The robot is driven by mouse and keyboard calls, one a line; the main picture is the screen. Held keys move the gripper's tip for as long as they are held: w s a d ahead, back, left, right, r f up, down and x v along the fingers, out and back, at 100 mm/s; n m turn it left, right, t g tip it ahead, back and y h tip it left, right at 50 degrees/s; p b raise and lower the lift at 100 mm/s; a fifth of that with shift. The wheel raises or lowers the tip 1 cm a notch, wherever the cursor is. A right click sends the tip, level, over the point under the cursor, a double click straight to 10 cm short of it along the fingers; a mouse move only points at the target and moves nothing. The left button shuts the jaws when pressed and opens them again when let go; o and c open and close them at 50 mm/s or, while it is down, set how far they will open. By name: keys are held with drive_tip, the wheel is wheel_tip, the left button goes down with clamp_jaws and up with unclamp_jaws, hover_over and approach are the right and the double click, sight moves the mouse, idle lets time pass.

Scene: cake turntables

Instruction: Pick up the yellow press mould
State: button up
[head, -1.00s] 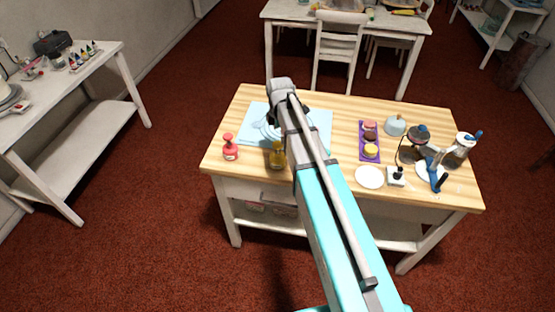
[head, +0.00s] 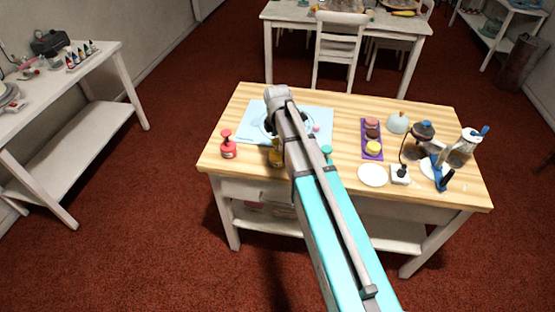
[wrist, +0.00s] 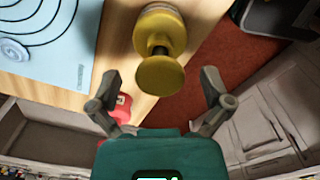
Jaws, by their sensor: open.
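The yellow press mould (wrist: 160,75) stands on the wooden table in the wrist view, its round knob towards me and its wider base beyond. In the head view the yellow press mould (head: 275,157) shows near the table's front left, partly covered by my arm. My gripper (wrist: 160,77) is open and empty, with one finger on each side of the knob in the picture. I cannot tell whether the fingertips are level with the knob; no contact shows. In the head view my arm hides the fingers.
A red press mould (head: 227,146) stands just left of the yellow one. A teal press mould (head: 327,153) is right of my arm. A light blue mat (head: 248,128) lies behind. A purple tray (head: 372,155) with cakes and a white plate (head: 372,176) are further right.

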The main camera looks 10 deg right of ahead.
drive_tip(key=shift+f, duration=0.1)
idle(0.6)
clamp_jaws()
drive_tip(key=shift+r, duration=0.2)
idle(0.4)
wheel_tip(320, 180, up, 2)
drive_tip(key=p, duration=0.2)
drive_tip(key=shift+r+p, duration=0.15)
drive_tip(key=shift+p, duration=0.15)
drive_tip(key=s+r+p, duration=1)
drive_tip(key=s, duration=0.4)
drive_tip(key=shift+d+r, duration=0.2)
drive_tip(key=shift+d, duration=0.25)
